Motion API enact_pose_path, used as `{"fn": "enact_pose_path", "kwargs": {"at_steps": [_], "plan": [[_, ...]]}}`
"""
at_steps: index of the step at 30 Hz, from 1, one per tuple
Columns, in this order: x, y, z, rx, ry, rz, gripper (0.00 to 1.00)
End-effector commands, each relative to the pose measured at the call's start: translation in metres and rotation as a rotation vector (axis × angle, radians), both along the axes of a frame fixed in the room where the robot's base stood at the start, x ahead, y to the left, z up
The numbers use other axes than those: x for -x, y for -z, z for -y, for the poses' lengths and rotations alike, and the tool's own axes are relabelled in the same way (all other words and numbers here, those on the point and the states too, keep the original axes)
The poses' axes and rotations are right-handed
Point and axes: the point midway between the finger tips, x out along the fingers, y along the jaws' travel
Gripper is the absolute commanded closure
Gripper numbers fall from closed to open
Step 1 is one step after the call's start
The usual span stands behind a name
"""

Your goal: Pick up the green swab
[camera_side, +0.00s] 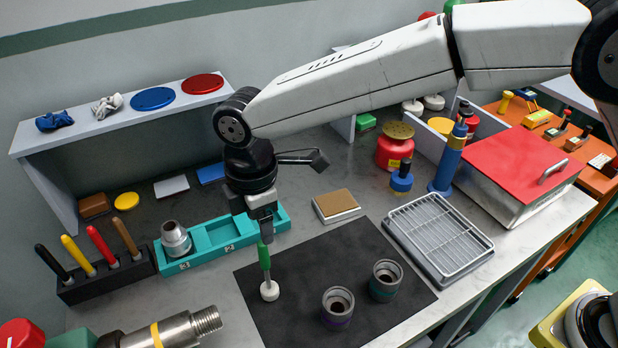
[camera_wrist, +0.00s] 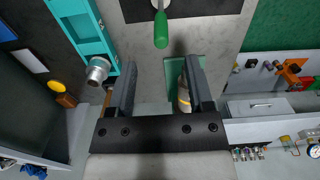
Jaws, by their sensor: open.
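The green swab (camera_side: 264,262) stands upright on the black mat (camera_side: 300,255), with its round white head down and its green handle up. My gripper (camera_side: 266,235) is directly over it in the side view, fingers pointing down near the top of the handle. In the wrist view the handle (camera_wrist: 161,28) lies just beyond the fingertips, roughly centred sideways between them. My gripper (camera_wrist: 161,62) is open there, with nothing between its fingers. In the side view the fingers partly overlap the handle's top, so I cannot tell the exact gap.
Two dark ring-shaped fittings (camera_side: 338,307) (camera_side: 386,280) stand right of the swab. A teal tray (camera_side: 215,240) with a grey fitting lies behind left, near a black rack (camera_side: 105,279) of coloured handles. A grey wire basket (camera_side: 438,237) is at right. A threaded pipe (camera_side: 180,328) is at front left.

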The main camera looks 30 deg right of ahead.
Motion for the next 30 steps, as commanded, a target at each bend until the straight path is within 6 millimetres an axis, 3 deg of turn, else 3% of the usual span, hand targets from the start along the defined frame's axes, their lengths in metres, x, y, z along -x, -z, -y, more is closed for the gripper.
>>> {"fn": "enact_pose_path", "kwargs": {"at_steps": [7,16,26,30], "plan": [[0.001,0.003,-0.003,0.002,-0.012,-0.003,0.34],[0.001,0.025,-0.002,0.002,-0.01,-0.002,0.34],[0.001,0.032,-0.002,0.002,-0.009,-0.002,0.34],[0.001,0.045,-0.002,0.003,-0.009,-0.004,0.34]]}}
